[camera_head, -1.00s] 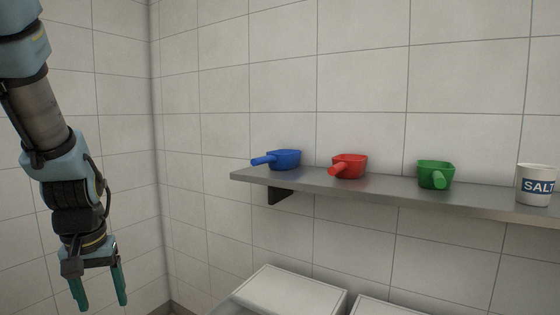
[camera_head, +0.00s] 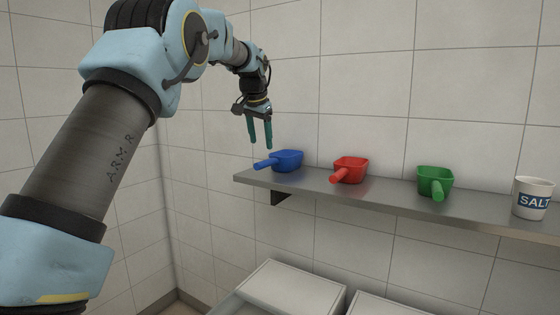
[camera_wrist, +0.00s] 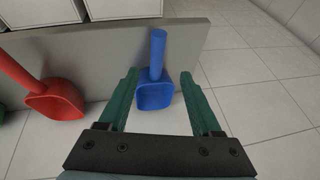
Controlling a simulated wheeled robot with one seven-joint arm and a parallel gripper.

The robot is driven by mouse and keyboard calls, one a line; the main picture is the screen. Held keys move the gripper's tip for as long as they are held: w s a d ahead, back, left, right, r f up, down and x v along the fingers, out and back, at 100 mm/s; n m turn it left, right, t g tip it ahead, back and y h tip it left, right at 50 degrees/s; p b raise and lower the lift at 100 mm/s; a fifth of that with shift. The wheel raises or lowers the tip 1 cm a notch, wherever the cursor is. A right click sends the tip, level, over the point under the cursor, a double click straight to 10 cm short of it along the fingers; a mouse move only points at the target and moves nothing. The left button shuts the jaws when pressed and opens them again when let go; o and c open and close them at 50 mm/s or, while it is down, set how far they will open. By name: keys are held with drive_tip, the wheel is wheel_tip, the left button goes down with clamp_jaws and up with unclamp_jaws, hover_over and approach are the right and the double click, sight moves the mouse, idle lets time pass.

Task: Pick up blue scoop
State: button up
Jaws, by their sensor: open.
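The blue scoop (camera_head: 286,161) sits at the left end of the metal shelf (camera_head: 330,183), its handle pointing left and toward the front edge. My gripper (camera_head: 261,146) is open, pointing down, just above and to the left of the scoop. In the wrist view the blue scoop (camera_wrist: 155,88) lies between the two green fingers of my gripper (camera_wrist: 160,80), its handle pointing up in the picture. The fingers appear apart from it and nothing is held.
A red scoop (camera_head: 350,169), a green scoop (camera_head: 435,181) and a white salt pot (camera_head: 533,197) stand farther right on the shelf. The tiled wall is close behind. White-lidded bins (camera_head: 295,288) are below. The shelf's left end is free.

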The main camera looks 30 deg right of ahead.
sight(267, 163)
drive_tip(key=p+x, duration=0.1)
drive_tip(key=x, duration=0.4)
drive_tip(key=shift+w+d, duration=0.1)
drive_tip(key=shift+d+p+x, duration=0.2)
drive_tip(key=shift+p+x, duration=0.65)
drive_tip(key=shift+x, duration=0.55)
drive_tip(key=shift+d+p+x, duration=0.15)
drive_tip(key=shift+p+x, duration=0.65)
drive_tip(key=shift+x, duration=0.55)
drive_tip(key=shift+c, duration=0.3)
drive_tip(key=shift+r, duration=0.1)
clamp_jaws()
